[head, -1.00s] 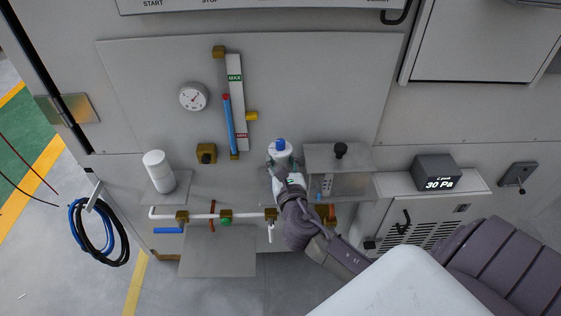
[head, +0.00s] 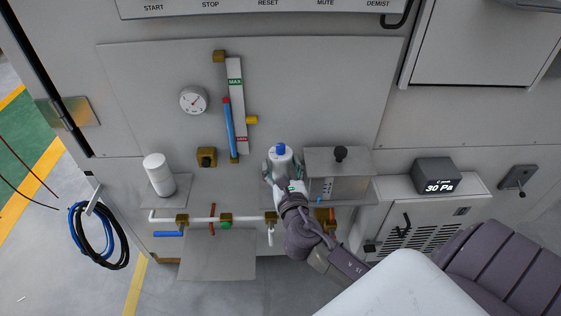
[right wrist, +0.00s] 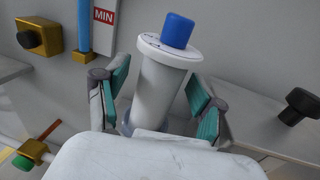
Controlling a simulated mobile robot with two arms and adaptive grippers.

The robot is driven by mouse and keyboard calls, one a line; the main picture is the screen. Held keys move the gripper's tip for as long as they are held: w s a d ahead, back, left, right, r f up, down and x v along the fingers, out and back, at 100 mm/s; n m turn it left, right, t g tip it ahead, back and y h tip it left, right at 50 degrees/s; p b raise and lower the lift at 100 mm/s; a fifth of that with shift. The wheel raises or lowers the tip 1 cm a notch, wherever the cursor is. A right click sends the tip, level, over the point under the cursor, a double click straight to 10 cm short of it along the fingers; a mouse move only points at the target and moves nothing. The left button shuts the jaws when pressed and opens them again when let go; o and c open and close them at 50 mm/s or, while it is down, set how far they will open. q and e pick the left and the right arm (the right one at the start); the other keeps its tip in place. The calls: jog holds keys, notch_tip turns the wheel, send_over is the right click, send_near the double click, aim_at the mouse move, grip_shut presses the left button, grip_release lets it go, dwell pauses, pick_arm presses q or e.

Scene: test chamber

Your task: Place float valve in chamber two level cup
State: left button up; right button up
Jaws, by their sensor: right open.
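A white cylinder with a wider rim and a blue cap (head: 282,160), which looks like the float valve, stands nearly upright between the fingers of my right gripper (head: 281,173). In the right wrist view, the white body (right wrist: 158,88) sits between the teal-padded fingers of the right gripper (right wrist: 160,103). The fingers are open, with gaps on both sides. A greyish, clear-looking edge shows low at its left side, perhaps a cup; the rest of its base is hidden. My left gripper is not in view.
A clear box with a black knob (head: 340,154) stands close to the right of my gripper. A plain white cylinder (head: 158,174) stands on the left shelf. A pipe with valves (head: 225,219) runs below. The level gauge (head: 236,110) is on the panel behind.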

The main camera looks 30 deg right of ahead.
jog(key=v, duration=1.1)
jog(key=s+f+m+g+y, duration=0.1)
jog(key=s+f+m+g, duration=0.15)
jog(key=f, duration=0.85)
jog(key=s+a+f+m+g+y, duration=0.1)
jog(key=s+f+m+g+y, duration=0.2)
jog(key=f, duration=0.8)
jog(key=s+f+m+g, duration=0.1)
jog(key=f+m+g, duration=0.3)
jog(key=f, duration=0.7)
jog(key=s+a+f+m+g+y, duration=0.1)
jog(key=s+f+m+g, duration=0.2)
jog(key=s+f+m, duration=0.7)
jog(key=s+a+f+m+g+y, duration=0.1)
jog(key=s+a+f+m+g, duration=0.1)
jog(key=s+f+m, duration=0.7)
jog(key=s+f+g, duration=0.1)
jog(key=s+f, duration=0.1)
jog(key=s, duration=0.5)
jog(key=shift+s+m+y, duration=0.3)
jog(key=shift+m+y, duration=0.05)
jog(key=shift+y, duration=0.05)
jog(key=shift+a, duration=0.1)
